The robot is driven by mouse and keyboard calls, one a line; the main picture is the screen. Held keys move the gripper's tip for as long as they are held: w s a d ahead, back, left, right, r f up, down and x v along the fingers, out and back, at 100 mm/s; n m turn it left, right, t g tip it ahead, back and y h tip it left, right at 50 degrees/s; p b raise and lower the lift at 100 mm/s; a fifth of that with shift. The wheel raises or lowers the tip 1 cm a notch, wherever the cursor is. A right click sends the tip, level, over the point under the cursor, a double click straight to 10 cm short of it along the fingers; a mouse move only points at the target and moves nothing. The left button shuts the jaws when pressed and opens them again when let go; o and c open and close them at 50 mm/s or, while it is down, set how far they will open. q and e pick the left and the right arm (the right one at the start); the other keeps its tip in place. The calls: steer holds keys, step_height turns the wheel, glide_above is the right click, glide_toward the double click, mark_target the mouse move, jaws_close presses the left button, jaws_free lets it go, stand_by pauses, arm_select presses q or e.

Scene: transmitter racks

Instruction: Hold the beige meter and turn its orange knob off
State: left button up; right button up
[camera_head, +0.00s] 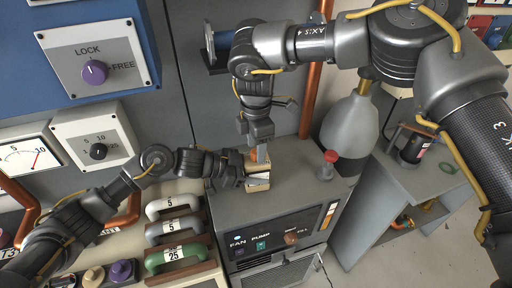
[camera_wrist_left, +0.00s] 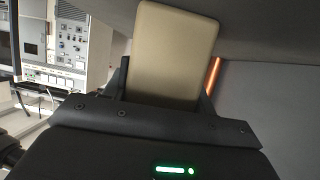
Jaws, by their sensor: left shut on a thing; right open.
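The beige meter (camera_head: 258,187) is above the top of the grey cabinet, near its left back part. Its plain beige back (camera_wrist_left: 172,50) fills the upper middle of the left wrist view. My left gripper (camera_head: 250,179) comes in from the left and is shut on the meter, with a finger on each side of it. My right gripper (camera_head: 261,156) points down from above, right at the meter's upper end, and is open. A bit of orange, likely the knob (camera_head: 250,158), shows beside its fingers. The knob's setting is hidden or too small to read.
The grey cabinet (camera_head: 290,200) has a red-topped valve (camera_head: 329,160) on its right. A grey bottle (camera_head: 349,130) stands behind. Handles (camera_head: 172,206) lie at left, below my left arm. A LOCK/FREE panel (camera_head: 95,60) is on the blue wall unit. The cabinet top's front right is clear.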

steer(key=shift+f, duration=0.4)
steer(key=c, duration=1)
steer(key=shift+n, duration=0.3)
steer(key=n, duration=0.5)
steer(key=shift+n, duration=0.4)
steer(key=n, duration=0.3)
steer(key=shift+n, duration=1.9)
